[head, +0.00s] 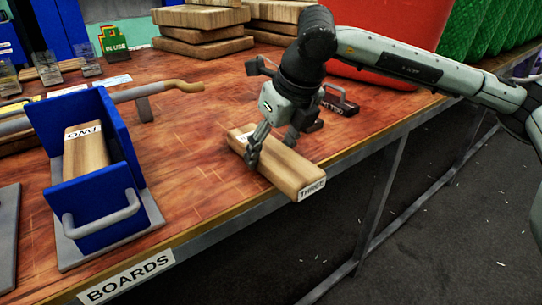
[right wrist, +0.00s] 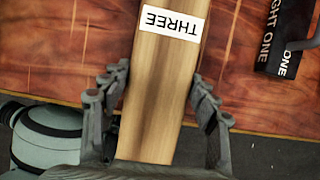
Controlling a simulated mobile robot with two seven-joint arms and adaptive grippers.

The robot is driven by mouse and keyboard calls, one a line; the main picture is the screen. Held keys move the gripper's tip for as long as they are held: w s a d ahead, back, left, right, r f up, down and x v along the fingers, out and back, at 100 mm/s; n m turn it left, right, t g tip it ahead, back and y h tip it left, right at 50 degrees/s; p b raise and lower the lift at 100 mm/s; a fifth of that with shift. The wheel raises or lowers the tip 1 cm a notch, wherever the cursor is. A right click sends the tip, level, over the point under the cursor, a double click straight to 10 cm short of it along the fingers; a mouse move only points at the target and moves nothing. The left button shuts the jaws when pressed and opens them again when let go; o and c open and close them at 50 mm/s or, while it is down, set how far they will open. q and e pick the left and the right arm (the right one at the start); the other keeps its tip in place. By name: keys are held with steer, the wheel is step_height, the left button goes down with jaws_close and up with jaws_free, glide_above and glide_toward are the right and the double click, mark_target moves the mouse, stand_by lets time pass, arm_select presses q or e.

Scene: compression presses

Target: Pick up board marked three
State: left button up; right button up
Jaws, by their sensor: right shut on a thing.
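The board marked THREE (head: 292,168) is a light wooden block near the front edge of the table in the head view, its labelled end towards the edge. My right gripper (head: 268,150) is over its middle with the fingers down its sides. In the right wrist view the board (right wrist: 160,90) runs between the two fingers of the gripper (right wrist: 158,105), and its label THREE shows upside down. The gripper is shut on the board. Whether the board is lifted clear of the table cannot be told. My left gripper is not in view.
A blue press (head: 125,155) at left holds the board marked TWO (head: 88,160). Dark labelled weights (head: 340,102) lie behind my right gripper, one marked ONE (right wrist: 285,45). Stacked boards (head: 205,30) and a red bin (head: 395,35) stand at the back. The table's front edge (head: 250,205) is close.

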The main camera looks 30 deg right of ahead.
steer(key=c, duration=0.3)
steer(key=shift+r, duration=0.15)
